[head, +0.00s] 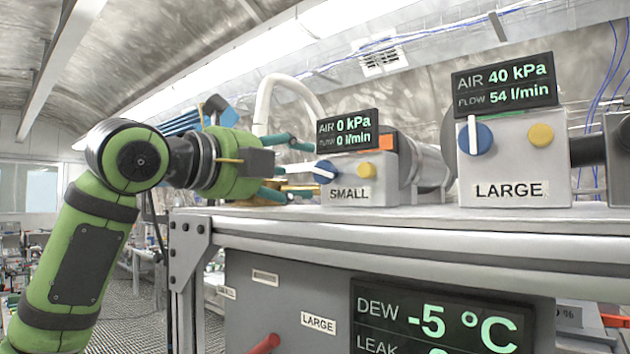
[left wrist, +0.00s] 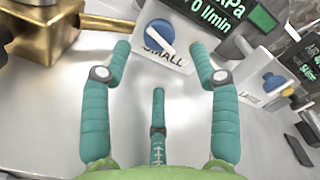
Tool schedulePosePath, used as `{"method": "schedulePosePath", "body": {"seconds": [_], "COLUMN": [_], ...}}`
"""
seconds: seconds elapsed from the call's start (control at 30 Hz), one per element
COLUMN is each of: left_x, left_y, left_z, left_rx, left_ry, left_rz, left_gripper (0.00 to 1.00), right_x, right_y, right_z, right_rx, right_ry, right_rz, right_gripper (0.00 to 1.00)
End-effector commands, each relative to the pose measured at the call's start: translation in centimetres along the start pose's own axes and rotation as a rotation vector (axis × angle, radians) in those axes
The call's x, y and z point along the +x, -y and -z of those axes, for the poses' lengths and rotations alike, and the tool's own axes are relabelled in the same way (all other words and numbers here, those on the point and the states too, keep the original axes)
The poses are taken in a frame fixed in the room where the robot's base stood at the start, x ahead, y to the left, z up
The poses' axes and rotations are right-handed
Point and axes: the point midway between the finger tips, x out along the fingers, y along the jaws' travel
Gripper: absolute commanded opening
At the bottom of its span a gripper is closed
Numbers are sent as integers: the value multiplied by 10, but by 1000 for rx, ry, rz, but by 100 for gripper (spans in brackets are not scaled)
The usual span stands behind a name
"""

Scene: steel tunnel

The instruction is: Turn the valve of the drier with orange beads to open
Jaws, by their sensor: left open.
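The SMALL box (head: 349,194) stands on the bench top with a blue knob (head: 325,171), whose white pointer lies slanted, and a yellow knob (head: 367,170). An orange patch (head: 387,142) shows behind its display; I cannot tell whether it is beads. My left gripper (head: 308,168) is open, its teal fingers pointing at the blue knob from the left. In the left wrist view the blue knob (left wrist: 160,32) shows beyond and between the open, empty fingers (left wrist: 160,62). The LARGE box (head: 515,190) has a blue knob (head: 475,138) with an upright white pointer. My right gripper is not seen.
The small display (head: 348,129) reads 0 kPa and 0 l/min; the large display (head: 504,84) reads 40 kPa and 54 l/min. A brass fitting (left wrist: 45,38) lies left of the fingers. Below the bench top are a red handle (head: 265,344) and a dew display (head: 440,322).

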Motion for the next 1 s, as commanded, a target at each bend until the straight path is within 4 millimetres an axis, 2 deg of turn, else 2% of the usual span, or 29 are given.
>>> {"method": "schedulePosePath", "body": {"seconds": [0.03, 0.2, 0.4, 0.73, 0.77, 0.8, 0.9, 1.0], "left_x": [7, 34, 57, 62, 62, 62, 62, 62], "left_y": [4, 5, 3, 1, 1, 1, 1, 1], "left_z": [-2, -3, -2, 0, 0, 0, 0, 0], "left_rx": [-2, -5, -5, -4, -4, -4, -4, -4], "left_ry": [-3, -4, -2, 0, 0, 0, -1, -1], "left_rz": [-1, -2, -2, 0, 0, 0, 0, 0], "left_gripper": [61, 61, 61, 61, 57, 41, 5, 5], "right_x": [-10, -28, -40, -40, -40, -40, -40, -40], "right_y": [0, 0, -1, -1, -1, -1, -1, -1], "right_z": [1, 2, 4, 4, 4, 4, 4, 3], "right_rx": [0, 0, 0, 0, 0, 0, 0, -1], "right_ry": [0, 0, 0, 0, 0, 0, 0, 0], "right_rz": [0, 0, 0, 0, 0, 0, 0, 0], "right_gripper": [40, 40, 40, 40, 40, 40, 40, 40]}}
